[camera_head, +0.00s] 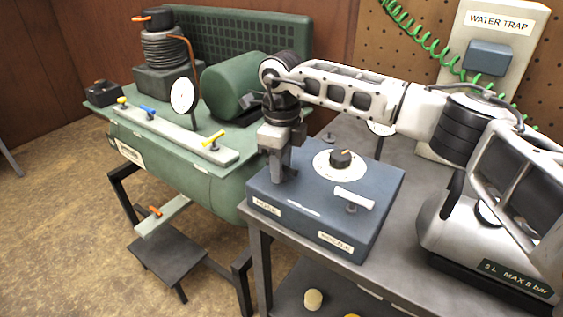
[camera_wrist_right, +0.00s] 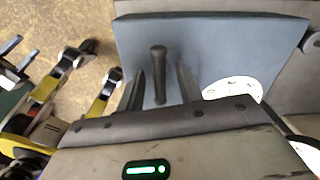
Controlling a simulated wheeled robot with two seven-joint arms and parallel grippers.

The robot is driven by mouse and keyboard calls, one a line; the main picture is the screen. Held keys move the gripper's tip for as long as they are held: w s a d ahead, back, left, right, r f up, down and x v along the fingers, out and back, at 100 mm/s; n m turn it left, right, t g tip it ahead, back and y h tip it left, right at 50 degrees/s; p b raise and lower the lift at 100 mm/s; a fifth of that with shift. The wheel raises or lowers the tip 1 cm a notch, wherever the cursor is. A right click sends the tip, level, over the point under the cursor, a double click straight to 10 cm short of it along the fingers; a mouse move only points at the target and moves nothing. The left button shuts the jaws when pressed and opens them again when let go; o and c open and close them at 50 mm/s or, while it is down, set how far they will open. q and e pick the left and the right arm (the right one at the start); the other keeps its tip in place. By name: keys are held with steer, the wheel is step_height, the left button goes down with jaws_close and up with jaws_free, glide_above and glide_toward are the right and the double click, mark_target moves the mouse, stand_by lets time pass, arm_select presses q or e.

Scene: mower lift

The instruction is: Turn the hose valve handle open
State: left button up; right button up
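A blue-grey valve box (camera_head: 372,223) sits at the bench's left end, with HOSE (camera_head: 267,207) and NOZZLE (camera_head: 336,243) labels on its front. My right gripper (camera_head: 284,178) reaches down over the box's left part, above the HOSE label. The hose handle is hidden behind it in the head view. In the right wrist view, a dark grey handle (camera_wrist_right: 158,72) stands between the two fingers of my right gripper (camera_wrist_right: 160,88), with a gap on each side. The gripper is open around it. My left gripper is not in the head view.
A white nozzle handle (camera_head: 354,198) and a dark knob on a white dial (camera_head: 340,163) are on the same box. A green compressor (camera_head: 235,90) with small coloured valve handles stands to the left. A tank (camera_head: 460,230) lies to the right.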

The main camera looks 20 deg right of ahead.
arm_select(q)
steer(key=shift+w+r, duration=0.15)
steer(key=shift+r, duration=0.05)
arm_select(e)
jaws_close()
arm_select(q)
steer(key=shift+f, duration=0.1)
arm_select(e)
steer(key=shift+n, duration=0.3)
steer(key=n+b, duration=0.1)
steer(key=n, duration=0.2)
steer(key=shift+n, duration=0.4)
steer(key=n+b, duration=0.1)
steer(key=n, duration=0.8)
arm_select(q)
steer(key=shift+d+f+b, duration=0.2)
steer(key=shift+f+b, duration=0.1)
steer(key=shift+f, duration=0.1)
arm_select(e)
steer(key=shift+r+n, duration=0.1)
steer(key=shift+n, duration=2.2)
jaws_free()
